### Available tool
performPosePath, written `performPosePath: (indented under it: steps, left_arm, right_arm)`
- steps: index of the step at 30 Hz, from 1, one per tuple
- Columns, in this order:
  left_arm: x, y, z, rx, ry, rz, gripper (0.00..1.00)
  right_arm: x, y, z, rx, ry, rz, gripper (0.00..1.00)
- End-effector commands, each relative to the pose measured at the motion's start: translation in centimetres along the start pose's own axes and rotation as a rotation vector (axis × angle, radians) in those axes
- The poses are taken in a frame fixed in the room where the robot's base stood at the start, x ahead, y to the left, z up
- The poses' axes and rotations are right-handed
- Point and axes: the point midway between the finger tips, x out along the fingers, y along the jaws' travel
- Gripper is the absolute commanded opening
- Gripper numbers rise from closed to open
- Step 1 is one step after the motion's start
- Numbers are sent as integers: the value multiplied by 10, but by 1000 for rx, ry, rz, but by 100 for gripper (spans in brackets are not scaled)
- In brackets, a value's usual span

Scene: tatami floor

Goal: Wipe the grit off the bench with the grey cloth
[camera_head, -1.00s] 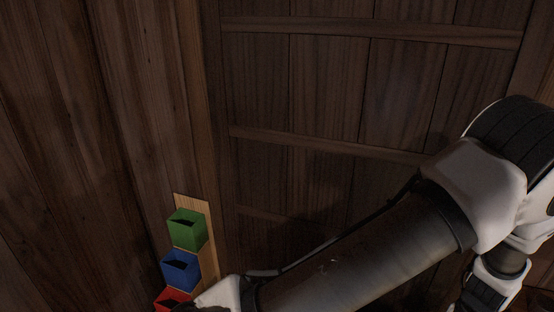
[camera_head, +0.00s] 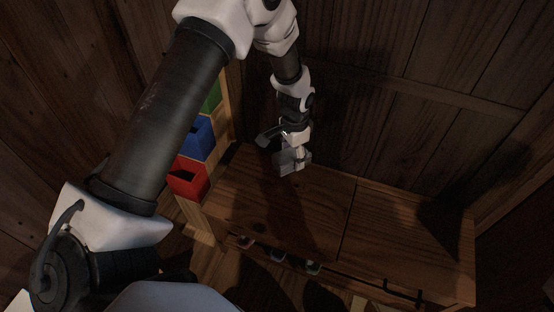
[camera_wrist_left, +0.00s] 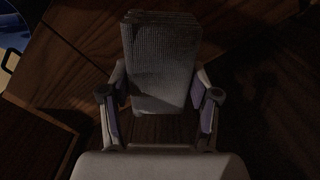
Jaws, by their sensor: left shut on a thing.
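The wooden bench (camera_head: 400,222) fills the lower right of the head view, against the plank walls. My left gripper (camera_head: 291,150) hangs over the back left part of its top, pointing down. It is shut on the grey cloth (camera_head: 286,163). In the left wrist view the cloth (camera_wrist_left: 158,62) is a folded, ribbed grey pad between the two fingers. I cannot tell whether the cloth touches the bench top. No grit can be made out on the dark wood. My right gripper is not in view.
Green (camera_head: 212,97), blue (camera_head: 194,137) and red (camera_head: 188,179) bins are stacked up a wooden stand just left of the bench. Small objects (camera_head: 313,267) show along the bench's front edge. The bench top right of the gripper looks clear.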

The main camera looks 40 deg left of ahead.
Motion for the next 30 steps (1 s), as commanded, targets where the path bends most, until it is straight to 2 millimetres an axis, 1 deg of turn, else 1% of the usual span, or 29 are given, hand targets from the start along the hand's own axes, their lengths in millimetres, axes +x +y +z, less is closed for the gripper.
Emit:
performPosePath:
  steps: [1,3,5,8,11,13,21,24,27,30]
  left_arm:
    - [45,-12,4,35,1,-1,22]
    - [66,-26,8,84,1,-7,22]
    - [77,-33,12,116,-1,-10,22]
    - [83,-40,14,144,-3,-14,22]
    - [86,-41,15,149,-3,-15,22]
    - [91,-41,15,148,-3,-15,22]
    - [126,-41,15,146,-3,-15,22]
    - [135,-41,15,146,-3,-15,22]
    - [140,-41,15,146,-3,-15,22]
    - [140,-41,15,146,-3,-15,22]
  right_arm:
    - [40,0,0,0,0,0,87]
    - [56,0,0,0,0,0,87]
    - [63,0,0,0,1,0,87]
    - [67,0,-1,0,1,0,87]
    - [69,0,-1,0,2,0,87]
    - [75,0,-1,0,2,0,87]
    - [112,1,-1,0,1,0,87]
    - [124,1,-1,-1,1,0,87]
    - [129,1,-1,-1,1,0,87]
    - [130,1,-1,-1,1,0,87]
